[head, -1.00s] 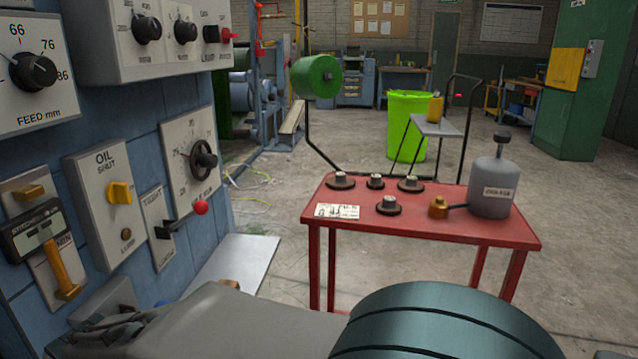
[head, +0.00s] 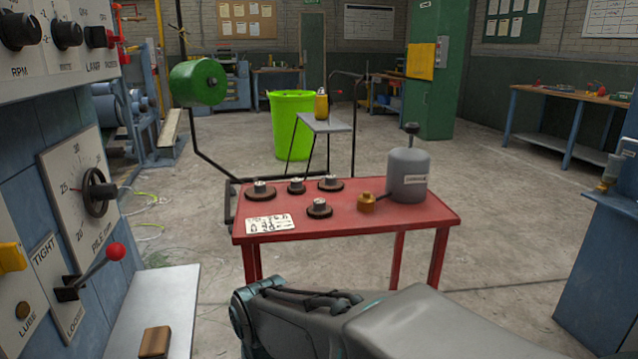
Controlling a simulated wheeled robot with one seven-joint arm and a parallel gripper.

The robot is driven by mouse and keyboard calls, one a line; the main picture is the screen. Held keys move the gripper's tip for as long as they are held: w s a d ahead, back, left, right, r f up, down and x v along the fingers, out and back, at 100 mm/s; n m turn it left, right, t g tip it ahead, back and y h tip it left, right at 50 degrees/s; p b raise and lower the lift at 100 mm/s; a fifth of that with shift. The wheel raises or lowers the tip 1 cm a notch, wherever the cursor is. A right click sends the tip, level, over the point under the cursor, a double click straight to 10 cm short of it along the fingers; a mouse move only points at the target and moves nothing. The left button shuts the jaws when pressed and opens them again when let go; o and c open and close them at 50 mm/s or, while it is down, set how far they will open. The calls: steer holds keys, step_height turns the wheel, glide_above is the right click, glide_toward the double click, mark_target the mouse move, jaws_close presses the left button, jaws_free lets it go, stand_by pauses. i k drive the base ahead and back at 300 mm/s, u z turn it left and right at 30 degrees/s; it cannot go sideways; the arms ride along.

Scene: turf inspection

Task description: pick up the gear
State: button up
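Several dark round gear-like pieces with light metal hubs sit on a red table in the middle of the head view. One is at the back left (head: 261,191), one at the back middle (head: 297,186), one at the back right (head: 330,183) and one nearer the front (head: 319,208). I cannot tell which of them is the gear meant. The red table (head: 400,219) stands ahead, beyond my grey arm link at the bottom. My gripper is outside the view.
The table also holds a grey canister (head: 408,176), a brass piece (head: 367,203) and a paper card (head: 270,223). A blue control panel (head: 45,200) with a red-knobbed lever stands close at left. A blue cabinet (head: 600,270) is at right. Floor right of the table is clear.

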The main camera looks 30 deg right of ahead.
mark_target(330, 185)
steer(key=z, duration=0.95)
steer(key=i, duration=0.2)
